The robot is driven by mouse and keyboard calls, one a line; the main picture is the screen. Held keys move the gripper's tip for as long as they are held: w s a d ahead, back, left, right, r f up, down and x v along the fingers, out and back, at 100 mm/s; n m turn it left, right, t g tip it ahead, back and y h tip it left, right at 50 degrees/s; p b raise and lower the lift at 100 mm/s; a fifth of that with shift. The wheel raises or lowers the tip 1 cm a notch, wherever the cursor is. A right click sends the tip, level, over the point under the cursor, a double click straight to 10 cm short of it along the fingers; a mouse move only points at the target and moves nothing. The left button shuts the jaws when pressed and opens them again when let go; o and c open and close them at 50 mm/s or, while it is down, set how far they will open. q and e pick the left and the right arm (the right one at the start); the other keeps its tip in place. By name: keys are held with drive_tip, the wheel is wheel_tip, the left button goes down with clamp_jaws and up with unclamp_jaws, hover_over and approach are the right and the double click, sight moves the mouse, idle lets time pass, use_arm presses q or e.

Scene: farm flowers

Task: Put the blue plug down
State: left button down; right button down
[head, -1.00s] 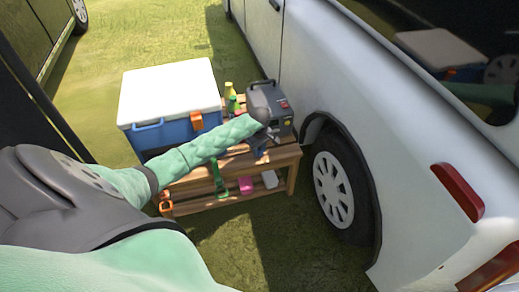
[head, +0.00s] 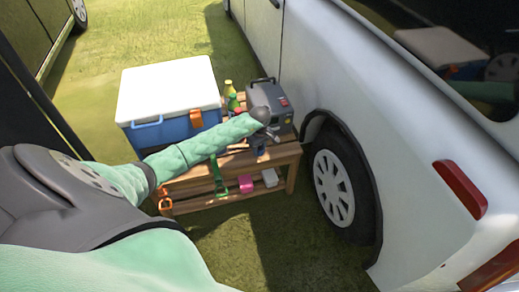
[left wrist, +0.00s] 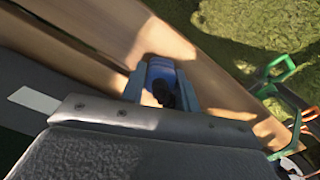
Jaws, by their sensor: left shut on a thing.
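My left gripper (head: 262,142) is over the front right of the wooden table (head: 284,153), in front of the grey power box (head: 268,98). In the left wrist view my left gripper (left wrist: 162,88) is shut on the blue plug (left wrist: 161,70), which has a dark part at its near end. Wooden boards show just behind the plug; I cannot tell whether it touches them. In the head view the plug is too small and covered to make out clearly. My right gripper is not in view.
A blue cooler (head: 172,131) with a white lid stands on the table's left, with bottles (head: 230,92) beside it. A pink box (head: 246,184) sits on the lower shelf. Green and orange items hang at the front. A white car (head: 400,150) stands close on the right.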

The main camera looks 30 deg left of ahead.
use_arm(q)
drive_tip(key=c, duration=1.1)
unclamp_jaws()
drive_tip(key=shift+f, duration=0.1)
drive_tip(key=shift+o, duration=0.2)
